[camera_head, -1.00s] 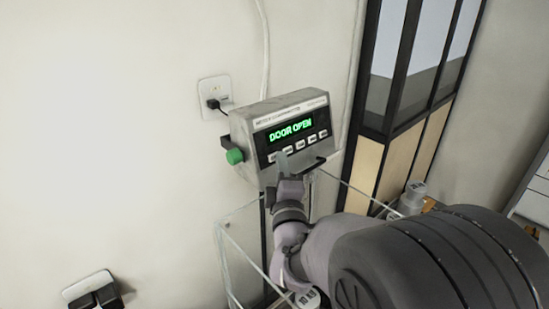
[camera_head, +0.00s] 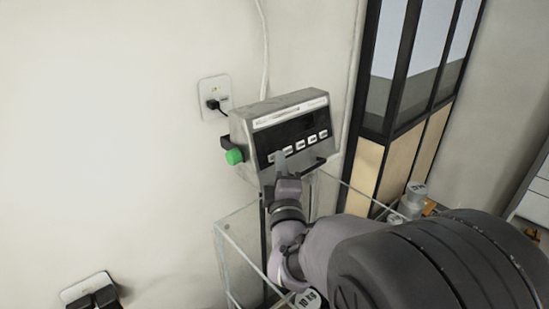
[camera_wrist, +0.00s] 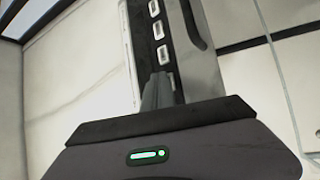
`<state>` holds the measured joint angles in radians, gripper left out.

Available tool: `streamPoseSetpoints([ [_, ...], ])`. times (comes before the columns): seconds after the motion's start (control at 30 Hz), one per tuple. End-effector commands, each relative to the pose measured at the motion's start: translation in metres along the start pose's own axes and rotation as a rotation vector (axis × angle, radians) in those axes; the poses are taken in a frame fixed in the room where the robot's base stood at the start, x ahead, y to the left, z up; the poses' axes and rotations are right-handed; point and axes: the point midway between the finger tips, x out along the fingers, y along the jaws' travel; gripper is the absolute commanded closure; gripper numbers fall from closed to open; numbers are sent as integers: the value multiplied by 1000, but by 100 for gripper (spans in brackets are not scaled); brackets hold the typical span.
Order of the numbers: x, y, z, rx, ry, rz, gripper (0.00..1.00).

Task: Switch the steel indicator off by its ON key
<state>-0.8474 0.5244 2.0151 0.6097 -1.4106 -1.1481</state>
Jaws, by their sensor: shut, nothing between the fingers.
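The steel indicator (camera_head: 290,120) is on the wall side, above a clear glass-walled case. Its display (camera_head: 295,128) is dark. A row of pale keys runs below the display, and a green knob (camera_head: 234,157) is on its left side. My gripper (camera_head: 280,160) is shut and empty, with its fingertips at the left end of the key row. The fingers cover the leftmost key or keys there. In the wrist view the indicator (camera_wrist: 205,60) stands on end with several keys showing, and my fingertips (camera_wrist: 158,85) are close against its face. I cannot tell whether they touch.
A wall socket (camera_head: 214,97) with a black plug is left of the indicator, and another socket (camera_head: 75,293) is at the lower left. The glass case (camera_head: 240,240) stands below. Metal weights (camera_head: 414,195) are at right, by a dark-framed cabinet (camera_head: 385,130).

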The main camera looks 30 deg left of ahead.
Motion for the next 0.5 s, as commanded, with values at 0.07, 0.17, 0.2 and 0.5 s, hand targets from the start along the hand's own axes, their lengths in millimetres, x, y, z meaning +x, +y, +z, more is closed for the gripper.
streamPoseSetpoints([
  [0.07, -2, 1, 2, 0, 0, 1, 100],
  [0.17, -7, 2, 5, 0, 0, 1, 100],
  [0.2, -8, 4, 6, 0, 0, 2, 100],
  [0.5, -10, 7, 7, 0, 0, 0, 100],
])
